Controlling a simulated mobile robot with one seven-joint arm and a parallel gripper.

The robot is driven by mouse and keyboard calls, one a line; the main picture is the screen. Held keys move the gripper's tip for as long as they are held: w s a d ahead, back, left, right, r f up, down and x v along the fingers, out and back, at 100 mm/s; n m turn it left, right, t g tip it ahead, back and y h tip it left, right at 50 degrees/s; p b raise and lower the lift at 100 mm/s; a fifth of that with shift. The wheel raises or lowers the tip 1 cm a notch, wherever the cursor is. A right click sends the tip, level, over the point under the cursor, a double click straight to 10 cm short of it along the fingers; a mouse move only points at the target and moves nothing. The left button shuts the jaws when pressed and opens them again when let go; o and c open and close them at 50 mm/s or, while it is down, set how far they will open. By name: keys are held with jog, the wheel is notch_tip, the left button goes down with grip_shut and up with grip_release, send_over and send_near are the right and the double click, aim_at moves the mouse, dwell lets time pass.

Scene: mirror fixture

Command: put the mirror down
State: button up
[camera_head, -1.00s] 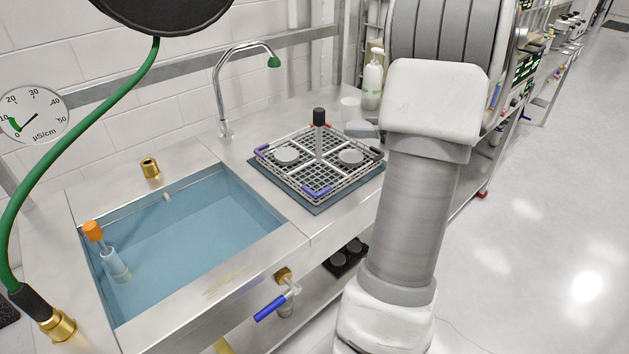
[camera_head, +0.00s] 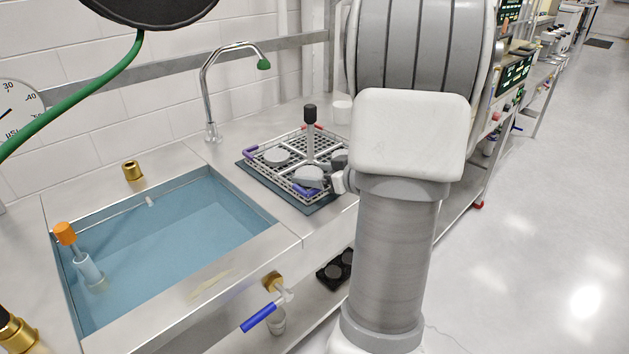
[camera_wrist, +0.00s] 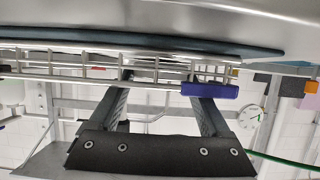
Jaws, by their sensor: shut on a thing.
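A grey round mirror (camera_head: 309,174) shows at the front corner of the wire basket (camera_head: 262,172) in the head view, with the end of my arm beside it. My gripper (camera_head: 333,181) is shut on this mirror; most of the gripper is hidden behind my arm. Whether the mirror touches the basket floor, I cannot tell. In the wrist view, upside down, the two fingers of my gripper (camera_wrist: 165,88) reach to the basket rim (camera_wrist: 70,76); the tips and the mirror are not clear there. Two other grey discs (camera_head: 276,157) (camera_head: 340,157) lie in the basket.
The basket has a post with a black knob (camera_head: 310,114) in its middle and purple corner clips (camera_head: 250,152). It stands on a dark mat (camera_head: 322,208). Left is a water-filled sink (camera_head: 165,245); behind are a tap (camera_head: 210,100) and a white beaker (camera_head: 342,111).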

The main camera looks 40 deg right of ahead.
jog(key=shift+f, duration=0.2)
jog(key=o, duration=1.3)
